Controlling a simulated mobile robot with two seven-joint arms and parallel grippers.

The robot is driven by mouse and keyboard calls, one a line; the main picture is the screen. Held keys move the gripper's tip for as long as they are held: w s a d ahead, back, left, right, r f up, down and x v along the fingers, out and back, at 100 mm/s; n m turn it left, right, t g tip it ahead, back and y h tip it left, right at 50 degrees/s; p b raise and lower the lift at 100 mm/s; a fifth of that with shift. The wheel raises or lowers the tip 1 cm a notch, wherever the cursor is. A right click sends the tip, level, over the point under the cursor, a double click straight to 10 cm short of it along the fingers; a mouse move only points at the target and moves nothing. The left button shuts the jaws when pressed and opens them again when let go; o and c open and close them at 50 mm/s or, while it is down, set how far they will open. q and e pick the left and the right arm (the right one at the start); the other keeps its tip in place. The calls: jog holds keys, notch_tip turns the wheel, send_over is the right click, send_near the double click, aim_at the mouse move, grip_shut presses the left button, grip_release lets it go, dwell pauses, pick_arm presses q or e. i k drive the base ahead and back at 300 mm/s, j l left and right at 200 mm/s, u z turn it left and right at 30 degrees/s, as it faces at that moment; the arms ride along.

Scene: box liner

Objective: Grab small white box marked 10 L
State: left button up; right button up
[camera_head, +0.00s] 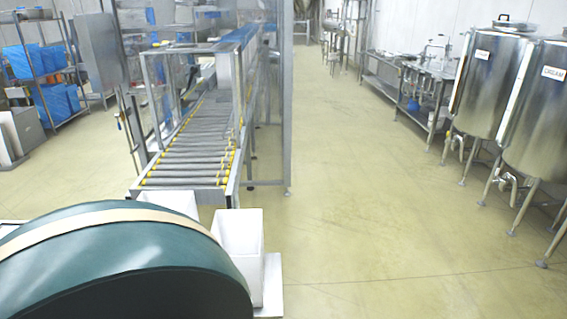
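A white open-topped box (240,245) stands at the lower middle, just in front of the near end of the roller conveyor. Part of a second white box (170,202) shows to its left. A large dark green rounded form with a beige band, close to the camera, hides the lower parts of both; I cannot tell what it is. No "10 L" marking can be read on either box. Neither my left nor my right gripper is in view.
The roller conveyor (188,158) runs away from me inside a metal frame. Steel tanks (490,82) stand at the right, with a metal bench (425,95) behind them. Shelves with blue crates (58,100) are at the far left. The floor at the middle right is clear.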

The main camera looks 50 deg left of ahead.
aim_at(240, 232)
jog(key=i+z, duration=0.15)
jog(key=i, duration=0.7)
jog(key=i+j+z, duration=0.15)
jog(key=i, duration=0.65)
jog(key=i+u, duration=0.1)
jog(key=i, duration=0.4)
jog(key=i+l+u, duration=0.15)
jog(key=i, duration=0.35)
jog(key=i+l+u, duration=0.1)
jog(key=i, duration=0.35)
jog(key=l+u, duration=0.1)
jog(key=u, duration=3.7)
jog(key=i+l+u, duration=0.1)
jog(key=l, duration=0.25)
jog(key=i+l+u, duration=0.1)
jog(key=i+l, duration=0.15)
jog(key=i+l+u, duration=0.1)
jog(key=l, duration=0.4)
jog(key=i+l+u, duration=0.1)
jog(key=i+l, duration=0.15)
jog(key=l, duration=0.15)
jog(key=i+l+u, duration=0.15)
jog(key=l, duration=0.25)
